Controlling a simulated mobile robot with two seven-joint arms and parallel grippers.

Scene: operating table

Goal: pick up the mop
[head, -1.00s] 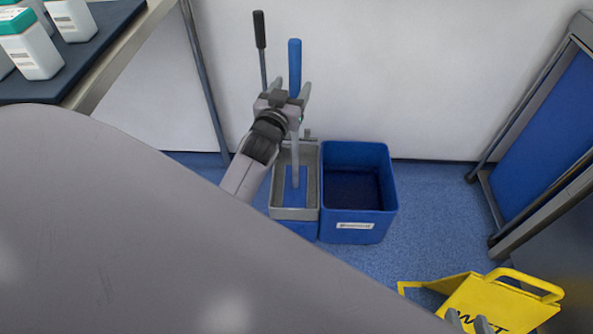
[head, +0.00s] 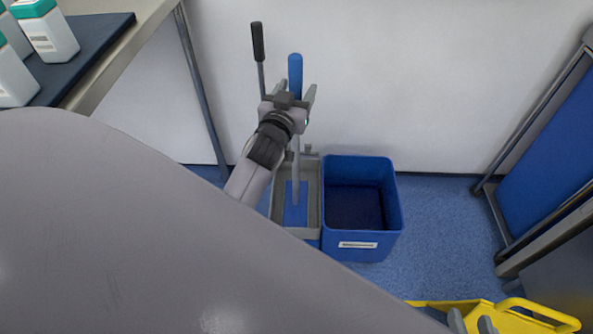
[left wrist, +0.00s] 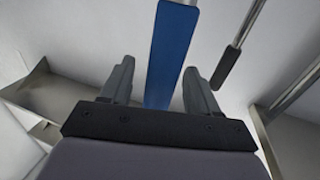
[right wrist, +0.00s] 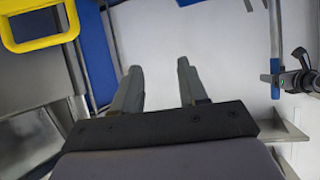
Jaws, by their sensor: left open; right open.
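The mop has a blue grip (head: 295,72) on a grey pole and stands upright. Its lower end is in the grey wringer (head: 314,215) of the bucket, over a blue part. My left gripper (head: 304,92) is at the lower part of the blue grip. In the left wrist view the blue grip (left wrist: 172,50) passes between the two open fingers (left wrist: 160,85), with a gap visible on both sides. My right gripper (head: 472,322) is at the bottom edge of the head view, open and empty; its fingers (right wrist: 160,85) are apart in the right wrist view.
A black-gripped lever (head: 258,42) stands just left of the mop. A blue bucket (head: 358,245) is right of the wringer. A yellow floor sign (head: 540,310) lies lower right. A table with white bottles (head: 45,35) is upper left; a blue-panelled frame (head: 548,145) stands right.

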